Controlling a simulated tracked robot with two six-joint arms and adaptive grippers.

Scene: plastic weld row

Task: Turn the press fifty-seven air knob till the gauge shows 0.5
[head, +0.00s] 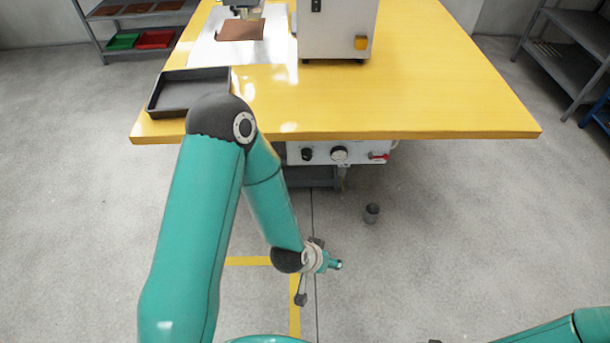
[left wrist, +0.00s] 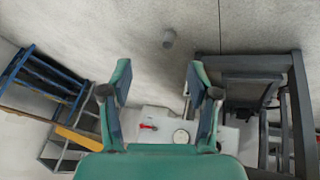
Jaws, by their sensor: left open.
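The press's white control panel (head: 323,152) hangs under the front edge of the yellow table. It carries a dark air knob (head: 307,155) at left, a round white-faced gauge (head: 339,154) and a red lever (head: 379,156). The gauge reading is too small to tell. My left gripper (head: 312,268) is low in front of the panel, apart from it. In the left wrist view the gripper (left wrist: 158,85) is open and empty, with the gauge (left wrist: 181,137) and red lever (left wrist: 148,127) beyond its fingers. The knob is not clear there. My right gripper is out of view.
On the yellow table (head: 450,90) stand the white press body (head: 335,30), a brown sheet (head: 241,30) and a dark tray (head: 185,94). A small grey cylinder (head: 372,213) is on the floor. Shelves stand at both sides.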

